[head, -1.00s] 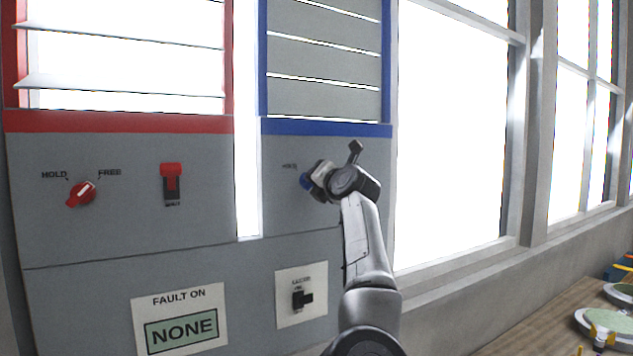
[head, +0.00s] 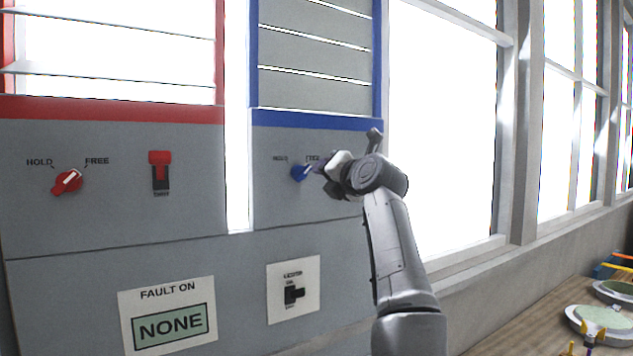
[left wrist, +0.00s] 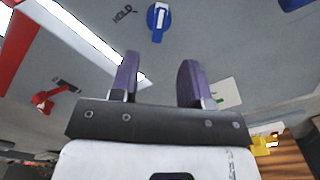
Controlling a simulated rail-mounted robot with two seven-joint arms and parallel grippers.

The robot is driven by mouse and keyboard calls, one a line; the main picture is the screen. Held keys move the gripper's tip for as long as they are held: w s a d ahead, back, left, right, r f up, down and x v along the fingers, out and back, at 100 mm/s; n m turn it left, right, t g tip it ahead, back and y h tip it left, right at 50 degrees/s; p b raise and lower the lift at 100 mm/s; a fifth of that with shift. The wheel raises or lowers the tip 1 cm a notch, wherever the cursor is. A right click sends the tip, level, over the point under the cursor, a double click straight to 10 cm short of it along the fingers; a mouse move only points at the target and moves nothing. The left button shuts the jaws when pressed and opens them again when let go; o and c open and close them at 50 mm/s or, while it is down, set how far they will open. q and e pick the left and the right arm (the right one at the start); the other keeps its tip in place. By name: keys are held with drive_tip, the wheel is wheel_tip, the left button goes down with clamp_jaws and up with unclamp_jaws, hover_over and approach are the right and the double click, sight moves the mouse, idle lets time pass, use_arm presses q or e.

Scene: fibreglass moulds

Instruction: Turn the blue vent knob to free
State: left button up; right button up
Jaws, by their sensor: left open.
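The blue vent knob (head: 299,173) is on the grey panel under the blue louvre frame. Its white mark slants up and right, toward the FREE label (head: 313,158), which my gripper partly covers; the HOLD label (head: 280,158) is at its upper left. My left gripper (head: 322,172) is just right of the knob in the head view, off the panel. In the left wrist view its two purple fingers (left wrist: 158,80) are apart with nothing between them, and the blue knob (left wrist: 158,20) is beyond the fingertips, clear of them. My right gripper is not in view.
A red knob (head: 67,182) with HOLD and FREE labels and a red switch (head: 160,170) are on the left panel. A black switch (head: 294,294) and a FAULT ON sign (head: 168,318) are below. A wooden bench (head: 540,325) with round moulds is at lower right.

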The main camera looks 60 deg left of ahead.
use_arm(q)
drive_tip(key=shift+s+d+b, duration=0.2)
drive_tip(key=shift+d+b, duration=0.2)
drive_tip(key=shift+d, duration=1.9)
drive_tip(key=shift+r, duration=0.1)
